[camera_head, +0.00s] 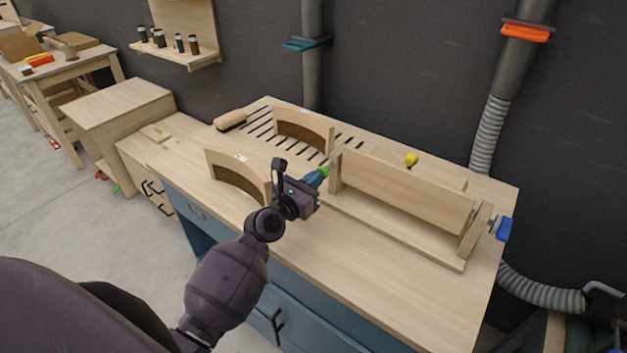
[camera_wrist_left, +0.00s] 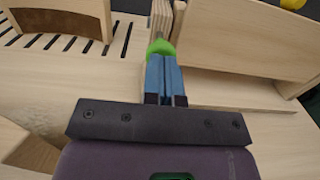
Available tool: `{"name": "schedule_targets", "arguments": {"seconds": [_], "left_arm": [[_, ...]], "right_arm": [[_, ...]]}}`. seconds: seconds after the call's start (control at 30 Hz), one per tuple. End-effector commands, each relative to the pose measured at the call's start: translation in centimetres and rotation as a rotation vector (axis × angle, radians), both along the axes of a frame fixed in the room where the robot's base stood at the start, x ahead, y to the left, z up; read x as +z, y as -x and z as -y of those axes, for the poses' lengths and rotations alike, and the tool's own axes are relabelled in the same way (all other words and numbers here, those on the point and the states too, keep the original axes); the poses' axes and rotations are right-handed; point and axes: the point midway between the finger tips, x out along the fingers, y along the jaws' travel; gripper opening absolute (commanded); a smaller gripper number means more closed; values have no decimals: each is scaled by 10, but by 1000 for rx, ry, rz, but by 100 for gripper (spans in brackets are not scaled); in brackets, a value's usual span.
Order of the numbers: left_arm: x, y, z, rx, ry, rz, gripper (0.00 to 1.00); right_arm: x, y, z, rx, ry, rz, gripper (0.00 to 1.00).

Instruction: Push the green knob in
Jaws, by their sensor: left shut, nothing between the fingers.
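The green knob (camera_head: 323,171) sits at the left end of the wooden form (camera_head: 400,185) on the workbench. In the left wrist view the green knob (camera_wrist_left: 160,48) shows just beyond my fingertips, in front of the form's end board (camera_wrist_left: 163,20). My left gripper (camera_head: 314,180) is shut and empty, its blue fingers (camera_wrist_left: 165,80) pointing at the knob. The fingertips look to be at the knob; I cannot tell for sure whether they touch. The fingers partly hide the knob. My right gripper is in neither view.
Two curved wooden forms (camera_head: 238,177) (camera_head: 302,132) stand on the bench left of the knob. A blue knob (camera_head: 502,228) is at the form's right end, and a yellow knob (camera_head: 411,159) is behind it. The front right bench top (camera_head: 400,290) is clear.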

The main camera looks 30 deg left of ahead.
Motion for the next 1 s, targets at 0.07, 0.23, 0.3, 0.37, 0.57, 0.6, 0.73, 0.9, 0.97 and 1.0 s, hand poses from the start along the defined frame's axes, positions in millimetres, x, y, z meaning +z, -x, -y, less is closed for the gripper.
{"name": "schedule_targets", "arguments": {"seconds": [0.07, 0.23, 0.3, 0.37, 0.57, 0.6, 0.73, 0.9, 0.97, 1.0], "left_arm": [[0, 0, 0, 0, 0, 0, 0], [0, -2, 0, 0, 0, 0, 0], [0, -6, 1, 0, -1, 0, 0], [1, -12, 2, 0, 1, 1, 0], [1, -28, 4, 0, 1, 1, 0], [1, -28, 4, 0, 0, 1, 0], [1, -28, 4, 0, 0, 3, 0], [2, -29, 5, 0, 0, 4, 0], [2, -29, 5, -1, 1, 5, 0], [3, -29, 6, -1, 1, 5, 0]], "right_arm": [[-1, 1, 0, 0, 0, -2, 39], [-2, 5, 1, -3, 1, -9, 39], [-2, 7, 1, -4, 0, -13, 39], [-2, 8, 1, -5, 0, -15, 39], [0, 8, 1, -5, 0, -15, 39], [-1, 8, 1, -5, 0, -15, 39], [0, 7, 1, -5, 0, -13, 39], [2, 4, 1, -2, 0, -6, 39], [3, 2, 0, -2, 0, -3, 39], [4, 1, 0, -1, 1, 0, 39]]}}
